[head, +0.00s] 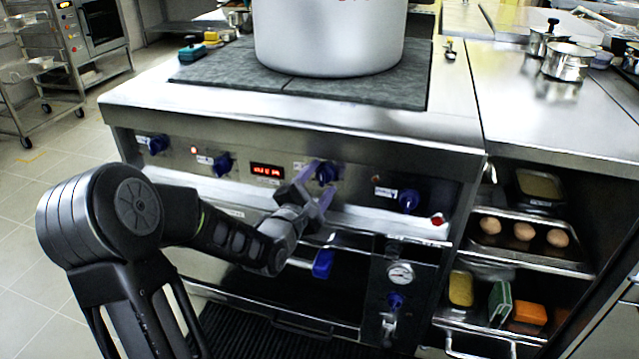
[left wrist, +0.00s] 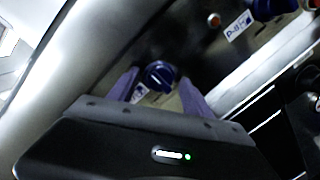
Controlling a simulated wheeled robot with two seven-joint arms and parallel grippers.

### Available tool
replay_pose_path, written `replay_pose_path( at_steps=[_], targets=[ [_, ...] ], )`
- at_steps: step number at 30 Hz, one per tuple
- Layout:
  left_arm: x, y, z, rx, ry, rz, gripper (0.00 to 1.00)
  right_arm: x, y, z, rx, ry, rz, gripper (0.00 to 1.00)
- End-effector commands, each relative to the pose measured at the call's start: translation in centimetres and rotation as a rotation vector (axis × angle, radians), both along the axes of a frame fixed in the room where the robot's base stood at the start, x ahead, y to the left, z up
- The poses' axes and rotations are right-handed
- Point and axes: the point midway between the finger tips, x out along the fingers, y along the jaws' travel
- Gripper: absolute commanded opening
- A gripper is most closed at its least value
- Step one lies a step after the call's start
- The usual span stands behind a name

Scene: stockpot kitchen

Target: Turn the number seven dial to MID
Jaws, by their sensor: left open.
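A row of blue dials runs along the front panel (head: 226,180) of the steel range. My left gripper (head: 318,184) is at the third dial from the left (head: 328,171), its two purple fingers open on either side of it. In the left wrist view this dial (left wrist: 160,74) shows between the fingers, with no clear sign of firm contact. The other dials are at the far left (head: 158,144), left of middle (head: 222,164) and right (head: 409,200). The small labels are too blurred to read, so I cannot tell which dial is number seven. My right gripper is not in view.
A large pot (head: 330,35) stands on the dark cooktop (head: 215,68). A red-lit display (head: 268,171) sits left of the gripper. A blue handle (head: 323,263) and a gauge (head: 401,273) are below. Shelves at right hold a tray with eggs (head: 523,232).

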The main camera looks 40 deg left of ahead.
Motion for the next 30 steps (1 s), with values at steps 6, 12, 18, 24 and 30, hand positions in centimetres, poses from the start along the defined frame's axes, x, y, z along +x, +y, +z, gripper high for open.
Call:
replay_pose_path(
  at_steps=[6, 12, 18, 24, 30],
  targets=[
    [-0.03, 0.01, 0.0, 0.0, 0.0, 0.0, 0.46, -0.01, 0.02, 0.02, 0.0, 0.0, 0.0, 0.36],
    [-0.04, 0.01, 0.0, 0.0, 0.0, 0.0, 0.3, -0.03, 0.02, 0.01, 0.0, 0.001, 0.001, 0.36],
    [-0.04, 0.01, 0.0, 0.001, -0.001, 0.001, 0.14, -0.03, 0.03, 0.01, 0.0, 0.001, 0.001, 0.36],
    [-0.04, 0.02, 0.01, 0.001, -0.001, 0.001, 0.0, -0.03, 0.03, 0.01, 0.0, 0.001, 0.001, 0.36],
    [-0.04, 0.02, 0.02, 0.007, 0.002, 0.001, 0.0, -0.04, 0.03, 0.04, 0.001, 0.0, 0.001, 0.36]
  ],
)
